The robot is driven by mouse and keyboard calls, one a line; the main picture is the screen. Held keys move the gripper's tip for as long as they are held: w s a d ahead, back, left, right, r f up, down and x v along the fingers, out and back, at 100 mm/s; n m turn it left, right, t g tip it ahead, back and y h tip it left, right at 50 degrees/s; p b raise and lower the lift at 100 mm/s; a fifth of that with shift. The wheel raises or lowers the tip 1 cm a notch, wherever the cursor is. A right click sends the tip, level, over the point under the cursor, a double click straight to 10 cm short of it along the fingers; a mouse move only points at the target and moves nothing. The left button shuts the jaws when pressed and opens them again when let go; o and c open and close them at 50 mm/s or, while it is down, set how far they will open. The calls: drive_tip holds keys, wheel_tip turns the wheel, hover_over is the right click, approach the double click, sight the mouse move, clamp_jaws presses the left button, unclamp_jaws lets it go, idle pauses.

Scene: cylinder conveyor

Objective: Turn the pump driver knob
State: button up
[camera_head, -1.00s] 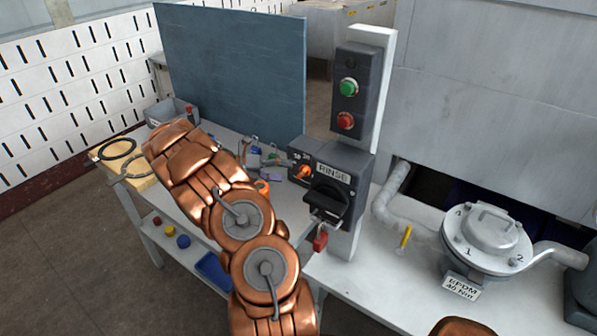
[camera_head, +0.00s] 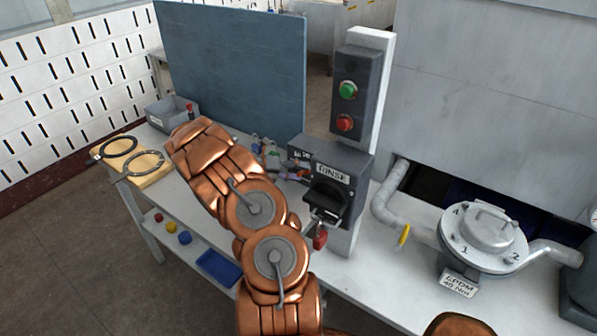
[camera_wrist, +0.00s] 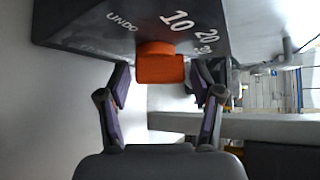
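The orange knob (camera_wrist: 162,68) sits on the dark control box, beside the marks UNDO, 10 and 20, in the wrist view. My gripper (camera_wrist: 162,84) is open, with one finger on each side of the knob. The fingertips look apart from the knob, with a gap on both sides. In the head view my gripper (camera_head: 292,174) is at the left face of the control box (camera_head: 355,162) and largely covers the knob. Nothing is held.
A black RINSE handle (camera_head: 328,195) and a red padlock (camera_head: 320,238) are right of the knob. Green (camera_head: 348,90) and red (camera_head: 345,123) buttons are above. A round-lidded pump housing (camera_head: 490,235) stands at right. A blue-grey panel (camera_head: 235,75) rises behind the bench.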

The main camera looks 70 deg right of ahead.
drive_tip(key=c, duration=0.8)
drive_tip(key=shift+r, duration=0.1)
drive_tip(key=shift+s+m+t+b, duration=0.1)
drive_tip(key=shift+m+t+b, duration=0.25)
drive_tip(key=shift+m+t, duration=0.45)
drive_tip(key=m+t+b, duration=0.1)
drive_tip(key=t, duration=0.2)
drive_tip(key=shift+s, duration=0.2)
drive_tip(key=m+t+b, duration=0.1)
drive_tip(key=t+b, duration=0.1)
drive_tip(key=shift+s+a+m+b, duration=0.1)
drive_tip(key=shift+s+m+b, duration=0.05)
drive_tip(key=shift+m+b, duration=0.2)
drive_tip(key=shift+m+t, duration=0.25)
drive_tip(key=shift+t, duration=0.35)
